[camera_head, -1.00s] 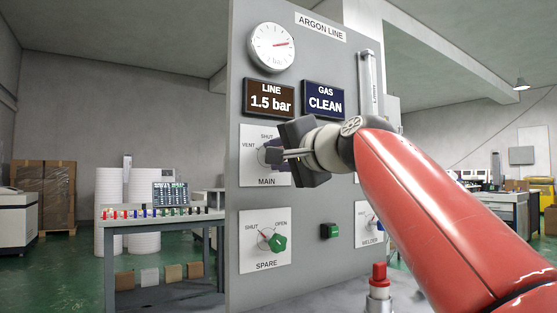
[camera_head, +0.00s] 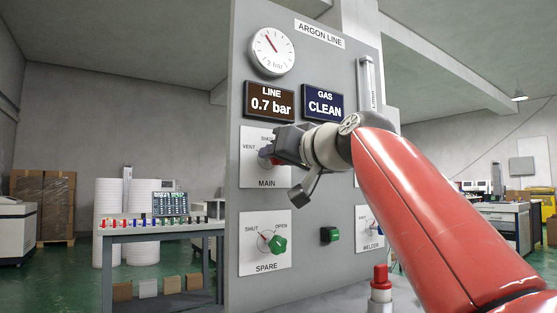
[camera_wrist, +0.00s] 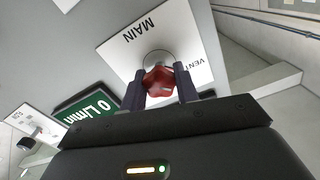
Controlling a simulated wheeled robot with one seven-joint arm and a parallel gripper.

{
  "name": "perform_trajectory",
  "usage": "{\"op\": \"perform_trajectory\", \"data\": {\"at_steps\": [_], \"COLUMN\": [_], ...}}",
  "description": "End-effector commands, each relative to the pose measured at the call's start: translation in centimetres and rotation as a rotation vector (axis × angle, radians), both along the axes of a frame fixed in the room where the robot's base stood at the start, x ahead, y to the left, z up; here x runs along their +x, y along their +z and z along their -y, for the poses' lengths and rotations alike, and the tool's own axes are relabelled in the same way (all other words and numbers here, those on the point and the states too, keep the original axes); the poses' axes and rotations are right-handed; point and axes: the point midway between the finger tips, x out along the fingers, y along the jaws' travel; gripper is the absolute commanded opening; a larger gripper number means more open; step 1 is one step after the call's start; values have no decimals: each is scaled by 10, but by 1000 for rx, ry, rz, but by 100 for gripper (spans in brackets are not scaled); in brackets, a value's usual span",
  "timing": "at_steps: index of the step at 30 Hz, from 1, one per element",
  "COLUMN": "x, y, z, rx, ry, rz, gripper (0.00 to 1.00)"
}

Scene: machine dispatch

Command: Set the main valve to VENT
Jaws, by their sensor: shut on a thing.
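The MAIN valve is a red knob (camera_wrist: 158,82) on a white plate (camera_head: 256,172) of the grey ARGON LINE panel (camera_head: 330,268). VENT is printed at the plate's left and SHUT at its top; the right part is hidden behind my gripper. My gripper (camera_head: 273,154) is shut on the red knob. In the wrist view its two dark fingers stand on either side of the knob, with VENT beside the right finger. I cannot tell exactly where the knob points. The LINE display (camera_head: 270,101) reads 0.7 bar and the GAS display (camera_head: 323,101) reads CLEAN.
Below is the SPARE valve with a green knob (camera_head: 279,246). A green button box (camera_head: 330,235) and the WELDER valve plate (camera_head: 371,238) lie to its right. A red-topped post (camera_head: 380,277) stands before the panel, and a table (camera_head: 160,226) with small coloured items is at left.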

Motion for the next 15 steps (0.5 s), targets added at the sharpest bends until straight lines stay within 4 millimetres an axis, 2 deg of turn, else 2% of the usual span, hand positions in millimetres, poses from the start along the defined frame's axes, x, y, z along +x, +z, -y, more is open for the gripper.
{"op": "perform_trajectory", "data": {"at_steps": [6, 15], "x": [1, 1], "y": [-3, -2], "z": [0, 0], "rx": [-113, -190], "ry": [2, 1], "rz": [69, 121], "gripper": [8, 8]}}
